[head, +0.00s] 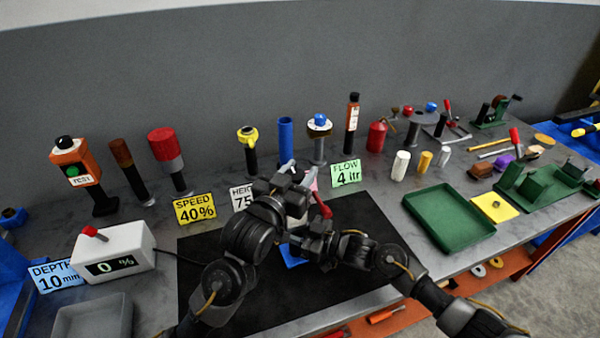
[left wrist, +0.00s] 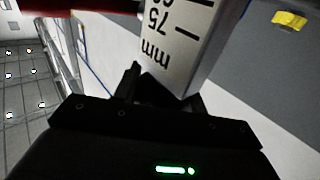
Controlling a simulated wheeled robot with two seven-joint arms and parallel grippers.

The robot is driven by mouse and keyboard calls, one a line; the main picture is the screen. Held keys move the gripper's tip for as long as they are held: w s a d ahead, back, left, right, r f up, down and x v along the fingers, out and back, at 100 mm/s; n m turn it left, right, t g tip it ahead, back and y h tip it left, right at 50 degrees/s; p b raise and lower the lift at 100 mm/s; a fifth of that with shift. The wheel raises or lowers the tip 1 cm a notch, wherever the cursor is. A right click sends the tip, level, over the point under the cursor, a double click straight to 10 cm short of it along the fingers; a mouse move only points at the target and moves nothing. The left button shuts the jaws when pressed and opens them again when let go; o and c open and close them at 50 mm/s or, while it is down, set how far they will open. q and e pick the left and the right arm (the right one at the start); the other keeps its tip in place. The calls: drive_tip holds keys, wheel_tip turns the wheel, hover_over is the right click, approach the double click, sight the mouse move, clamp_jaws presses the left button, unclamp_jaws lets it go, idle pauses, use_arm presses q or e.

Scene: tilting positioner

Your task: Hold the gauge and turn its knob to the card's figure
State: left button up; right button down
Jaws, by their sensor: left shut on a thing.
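The gauge shows in the left wrist view as a pale block (left wrist: 182,45) with black scale marks, "75" and "mm". My left gripper (left wrist: 165,95) is shut on it, with a finger on either side. In the head view my left gripper (head: 293,190) is over the black mat, and my arms hide most of the gauge. A red lever-like part (head: 321,206) stands up beside my grippers; I cannot tell whether it is the knob. My right gripper (head: 303,244) is close below the left; its jaws are not clear. The white card (head: 241,198) behind reads "HEI…" and "75", partly covered.
Other cards read SPEED 40% (head: 195,209), FLOW 4 ltr (head: 345,174) and DEPTH 10 mm (head: 57,276). A white readout box (head: 113,252) shows 0 %. Several upright tools line the back. A green tray (head: 448,217) is at right. The black mat (head: 215,300) has free room.

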use_arm(q)
drive_tip(key=shift+r+n+t+y, duration=0.1)
drive_tip(key=shift+n+t+y, duration=0.4)
drive_tip(key=shift+y, duration=0.1)
drive_tip(key=shift+a, duration=0.15)
drive_tip(key=o, duration=1)
drive_tip(key=v, duration=1.2)
drive_tip(key=shift+s, duration=0.1)
drive_tip(key=shift+r, duration=0.1)
